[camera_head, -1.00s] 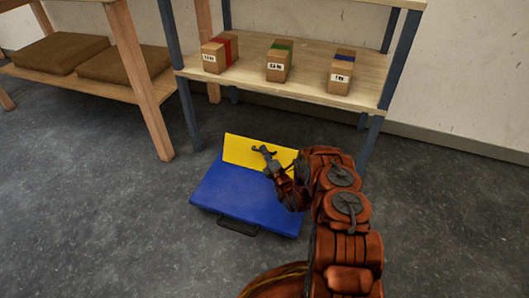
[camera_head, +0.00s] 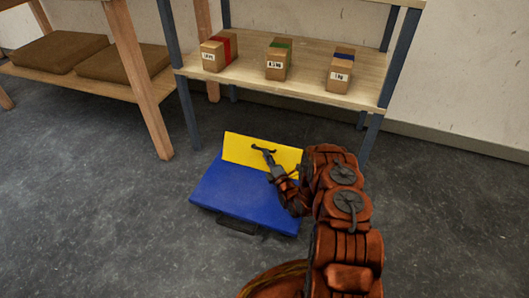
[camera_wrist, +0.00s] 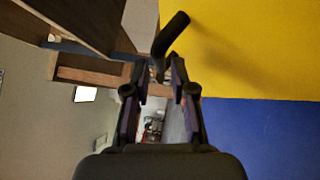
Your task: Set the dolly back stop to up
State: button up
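The dolly has a blue deck (camera_head: 225,195) on the floor with a yellow back stop (camera_head: 232,147) at its far edge. The stop looks raised from the deck; I cannot tell its exact tilt. In the wrist view, the yellow stop (camera_wrist: 255,45) fills the upper right above the blue deck (camera_wrist: 260,135). My gripper (camera_head: 265,152) is at the stop's near face. In the wrist view, my gripper (camera_wrist: 159,78) has its fingers apart, with a dark bar (camera_wrist: 172,33) at and beyond the fingertips. I cannot see contact with the bar.
A shelf (camera_head: 300,85) stands behind the dolly, holding boxes with red (camera_head: 218,53), green (camera_head: 279,60) and blue (camera_head: 341,70) bands. A wooden rack (camera_head: 100,92) with brown pads (camera_head: 60,52) is at left. The floor left of the dolly is clear.

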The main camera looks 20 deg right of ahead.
jog(key=s, duration=0.3)
jog(key=s+f, duration=0.1)
jog(key=s, duration=0.4)
jog(key=shift+s+d+f, duration=0.1)
jog(key=shift+s+f, duration=0.1)
jog(key=shift+s, duration=0.1)
